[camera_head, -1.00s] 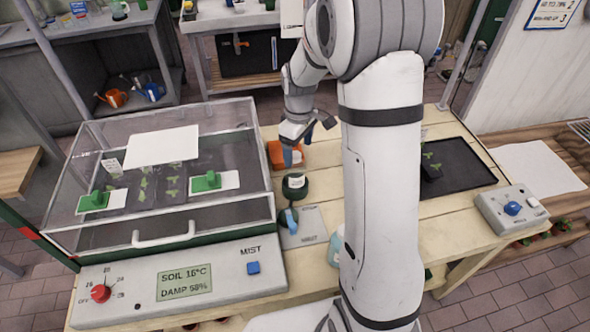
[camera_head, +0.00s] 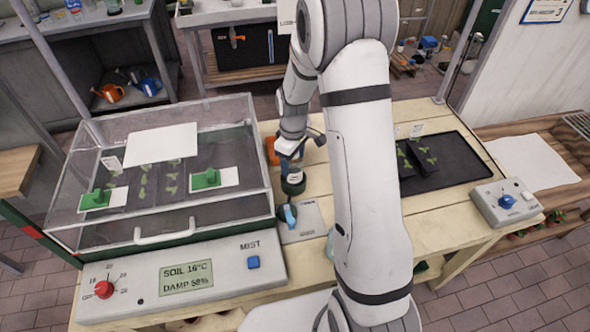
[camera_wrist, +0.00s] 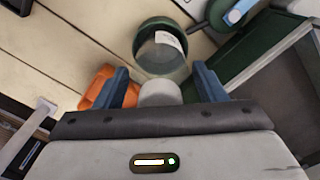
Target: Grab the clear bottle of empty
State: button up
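A clear bottle (camera_wrist: 165,60) with a dark green end, a white label and a pale, whitish part towards me lies ahead in the wrist view. It also shows in the head view (camera_head: 293,186), on the wooden bench just right of the clear-lidded case. My gripper (camera_wrist: 160,72) is open, with its blue fingers on either side of the bottle and gaps visible on both sides. In the head view my gripper (camera_head: 291,150) is above the bottle and partly covers it. Contact with the bottle cannot be told.
The clear-lidded case (camera_head: 160,238) stands close on the left. An orange object (camera_head: 271,151) is beside my gripper, partly hidden. A grey plate (camera_head: 308,222) with a blue-and-green item (camera_head: 288,214) lies in front of the bottle. A black tray (camera_head: 462,160) is at right.

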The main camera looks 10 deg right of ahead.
jog(key=c, duration=0.9)
jog(key=shift+c, duration=0.2)
